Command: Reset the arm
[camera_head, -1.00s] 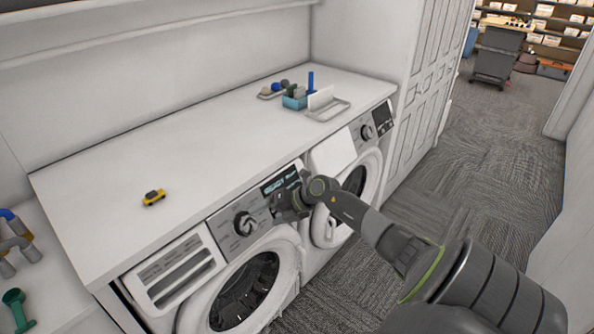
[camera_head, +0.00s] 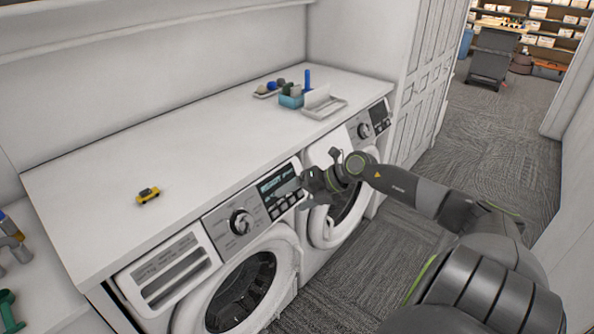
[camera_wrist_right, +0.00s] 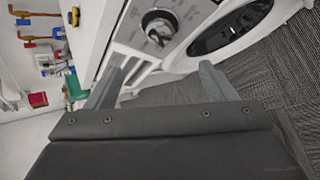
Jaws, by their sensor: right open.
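My right arm comes in from the lower right of the head view. Its gripper (camera_head: 308,190) hangs in front of the control panel of the left washing machine (camera_head: 243,218), near the display and buttons. In the right wrist view the two fingers (camera_wrist_right: 158,85) stand apart with nothing between them. Beyond them the same machine's panel and round knob (camera_wrist_right: 160,26) show. I cannot tell from these views exactly how far the fingers are from the panel. My left gripper is not in view.
A white counter (camera_head: 130,165) runs above the machines. On it are a yellow toy car (camera_head: 147,194), a teal box (camera_head: 290,98) and a white tray (camera_head: 325,108). A second machine (camera_head: 345,205) stands to the right. Carpet floor (camera_head: 465,150) is clear at the right.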

